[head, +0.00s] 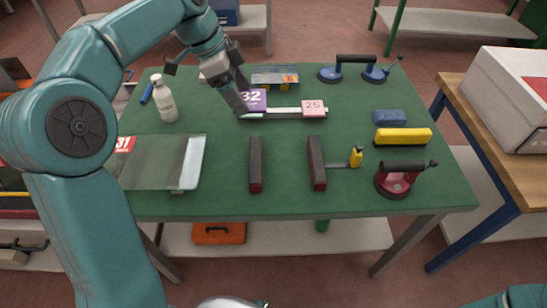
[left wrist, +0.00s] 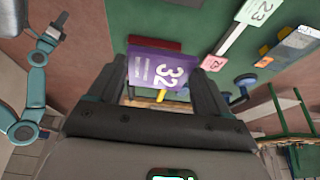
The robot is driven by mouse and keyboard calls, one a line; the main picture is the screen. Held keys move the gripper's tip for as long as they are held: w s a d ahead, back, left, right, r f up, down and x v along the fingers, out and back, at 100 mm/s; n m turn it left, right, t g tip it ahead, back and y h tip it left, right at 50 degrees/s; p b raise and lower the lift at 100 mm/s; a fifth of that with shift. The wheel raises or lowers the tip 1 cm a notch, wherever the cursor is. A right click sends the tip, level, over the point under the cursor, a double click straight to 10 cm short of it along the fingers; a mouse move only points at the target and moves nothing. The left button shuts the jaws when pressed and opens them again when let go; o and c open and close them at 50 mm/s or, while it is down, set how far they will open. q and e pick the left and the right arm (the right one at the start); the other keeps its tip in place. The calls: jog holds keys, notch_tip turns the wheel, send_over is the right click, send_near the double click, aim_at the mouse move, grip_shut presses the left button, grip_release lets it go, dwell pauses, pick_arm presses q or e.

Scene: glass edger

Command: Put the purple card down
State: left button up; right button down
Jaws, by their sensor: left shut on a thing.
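The purple card (head: 256,99), marked 32, is held at the tip of my left gripper (head: 243,98) over the far middle of the green table. In the left wrist view the purple card (left wrist: 158,68) sits between the two dark fingers of my left gripper (left wrist: 168,82), which is shut on it. I cannot tell whether the card touches the table. A pale strip (head: 285,112) lies beside it, with a pink card (head: 313,108) marked 25 at its right end. A green card (left wrist: 254,11) marked 23 shows at the strip's other end. My right gripper (left wrist: 48,32) appears small, its jaws unclear.
A glass sheet (head: 165,165) with a red card (head: 125,144) marked 31 lies at left. A white bottle (head: 163,100) stands behind it. Two dark bars (head: 255,165) lie in front. A blue block (head: 389,117), yellow block (head: 403,138) and red suction cup (head: 394,184) are at right.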

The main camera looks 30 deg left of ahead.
pick_arm(q)
jog(key=b, duration=0.2)
send_over(252, 158)
jog(key=a, duration=0.1)
notch_tip(252, 158, down, 15)
jog(key=f, duration=0.4)
jog(key=shift+s+a+f, duration=0.15)
jog(key=shift+s+f, duration=0.05)
jog(key=shift+s, duration=0.1)
jog(key=shift+s+r, duration=0.1)
